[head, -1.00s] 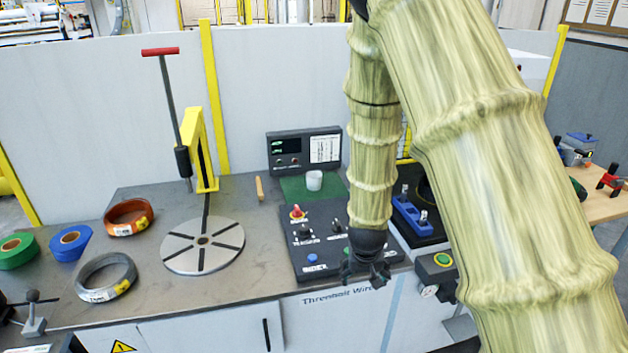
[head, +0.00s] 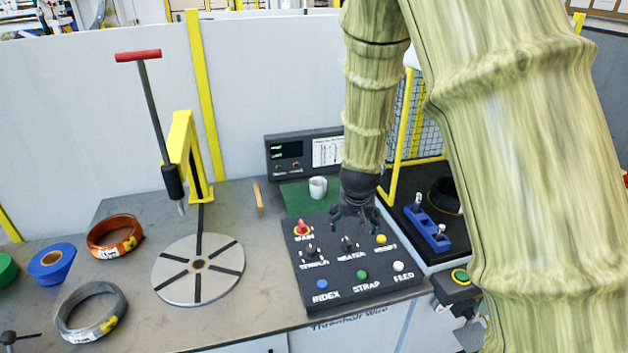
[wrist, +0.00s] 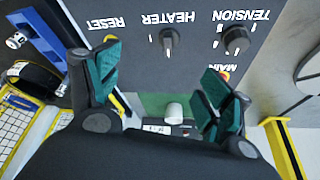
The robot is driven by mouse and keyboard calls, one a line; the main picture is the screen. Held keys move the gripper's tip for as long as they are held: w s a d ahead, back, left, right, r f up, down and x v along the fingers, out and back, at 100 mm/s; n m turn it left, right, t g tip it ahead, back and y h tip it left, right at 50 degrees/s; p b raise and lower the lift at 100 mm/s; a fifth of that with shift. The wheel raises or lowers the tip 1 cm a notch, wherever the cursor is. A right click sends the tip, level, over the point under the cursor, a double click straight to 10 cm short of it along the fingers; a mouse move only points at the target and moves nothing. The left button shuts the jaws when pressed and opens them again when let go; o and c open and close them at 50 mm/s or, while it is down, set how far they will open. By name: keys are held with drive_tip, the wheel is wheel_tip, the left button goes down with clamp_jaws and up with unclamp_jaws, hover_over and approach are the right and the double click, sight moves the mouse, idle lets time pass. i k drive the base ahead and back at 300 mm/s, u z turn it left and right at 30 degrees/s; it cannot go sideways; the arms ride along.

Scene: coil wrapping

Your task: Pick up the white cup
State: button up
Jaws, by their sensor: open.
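The white cup (head: 318,187) stands upright on the green mat (head: 293,199) at the back of the table, in front of the dark display box. It also shows in the wrist view (wrist: 174,111), beyond and between my fingers. My gripper (head: 354,218) is open and empty. It hangs above the back right part of the black control panel, to the right of the cup and nearer to me, apart from it. In the wrist view the two teal-padded fingers of my gripper (wrist: 160,90) are spread wide.
The control panel (head: 343,292) with knobs and buttons lies below my gripper. The display box (head: 290,153) stands behind the cup. A wooden stick (head: 258,198) lies left of the mat. A slotted disc (head: 172,283), a yellow post and wire coils are further left. A blue block (head: 427,232) is right.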

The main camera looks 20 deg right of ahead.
sight(317, 184)
drive_tip(key=i, duration=1)
